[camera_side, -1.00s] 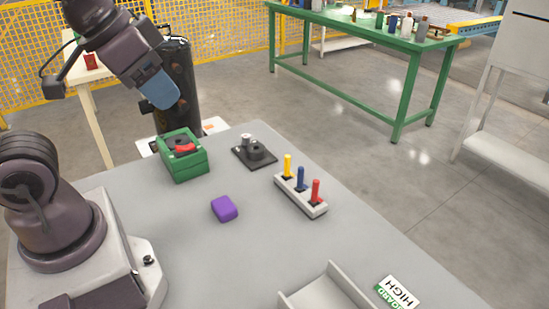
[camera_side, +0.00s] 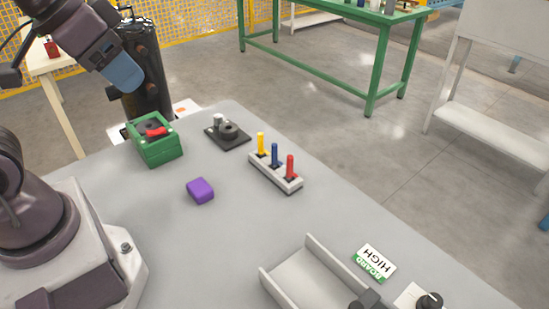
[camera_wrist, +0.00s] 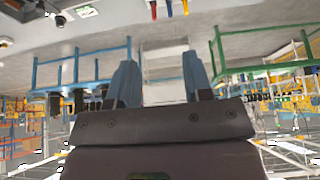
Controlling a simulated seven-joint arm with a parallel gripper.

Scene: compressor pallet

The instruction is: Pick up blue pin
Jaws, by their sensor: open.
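The blue pin (camera_side: 275,154) stands upright in the middle of a light grey block (camera_side: 262,173), between a yellow pin (camera_side: 261,143) and a red pin (camera_side: 290,166). In the wrist view the blue pin (camera_wrist: 169,8) is at the top edge, cut off by the frame. My gripper (camera_side: 125,72) is up at the upper left in the side view, well away from the pins and touching nothing there. In the wrist view my gripper (camera_wrist: 160,75) shows two blue-grey fingers spread apart with nothing between them.
A purple block (camera_side: 200,190), a green box (camera_side: 155,148) with a red part and a dark plate (camera_side: 228,134) with round parts lie on the grey table (camera_side: 215,245).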

